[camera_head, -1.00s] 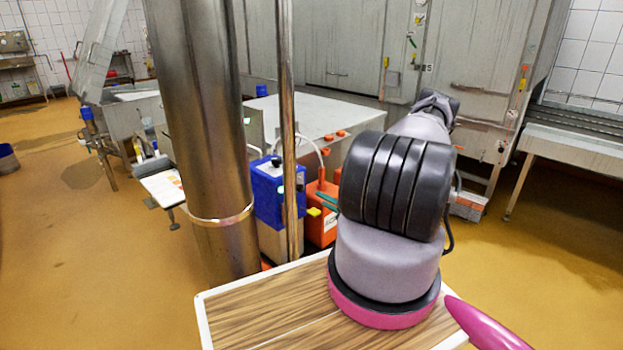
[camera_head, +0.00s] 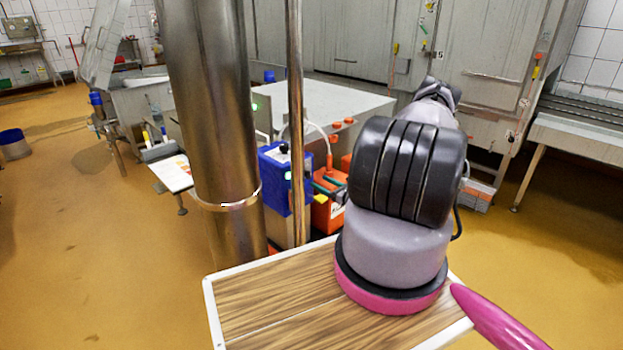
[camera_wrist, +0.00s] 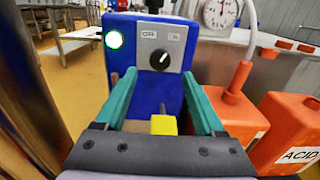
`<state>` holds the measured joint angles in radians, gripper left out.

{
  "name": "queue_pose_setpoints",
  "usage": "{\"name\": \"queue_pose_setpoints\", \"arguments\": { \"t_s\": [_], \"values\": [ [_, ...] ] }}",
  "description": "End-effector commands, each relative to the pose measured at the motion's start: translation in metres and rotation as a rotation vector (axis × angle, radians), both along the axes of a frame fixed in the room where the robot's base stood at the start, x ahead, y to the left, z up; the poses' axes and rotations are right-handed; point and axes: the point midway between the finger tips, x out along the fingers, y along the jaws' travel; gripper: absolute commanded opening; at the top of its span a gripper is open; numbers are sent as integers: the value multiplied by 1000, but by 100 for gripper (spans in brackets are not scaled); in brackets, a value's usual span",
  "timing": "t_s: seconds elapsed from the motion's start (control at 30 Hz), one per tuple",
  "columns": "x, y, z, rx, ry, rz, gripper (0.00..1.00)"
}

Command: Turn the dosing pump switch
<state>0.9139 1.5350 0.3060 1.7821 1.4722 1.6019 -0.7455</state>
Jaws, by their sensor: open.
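The dosing pump is a blue box (camera_wrist: 182,90) with a round black switch knob (camera_wrist: 160,60) on its front, under OFF and ON labels. A green light (camera_wrist: 114,40) glows left of the knob. A pale mark shows on the knob, but I cannot tell which label it points to. My gripper (camera_wrist: 159,74) is open, its two green fingers spread below and either side of the knob, nothing held. In the head view the pump (camera_head: 273,182) stands behind a thin metal pole, and my gripper is largely hidden by my arm.
Orange canisters (camera_wrist: 290,130) stand right of the pump, one marked ACID, with a pale hose (camera_wrist: 245,50) rising beside them. A yellow block (camera_wrist: 163,125) shows low between my fingers. A thick steel column (camera_head: 210,110) and a thin pole (camera_head: 296,110) stand close to the left.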

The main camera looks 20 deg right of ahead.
Motion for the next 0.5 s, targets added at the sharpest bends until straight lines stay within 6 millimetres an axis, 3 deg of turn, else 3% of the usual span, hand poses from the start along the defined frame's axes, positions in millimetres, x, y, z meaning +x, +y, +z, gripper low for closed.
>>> {"name": "queue_pose_setpoints", "arguments": {
  "t_s": [0.2, 0.5],
  "values": [
    [37, 14, 0, -1, -1, 3, 71],
    [56, 21, 0, 1, 1, 0, 71]
  ]
}}
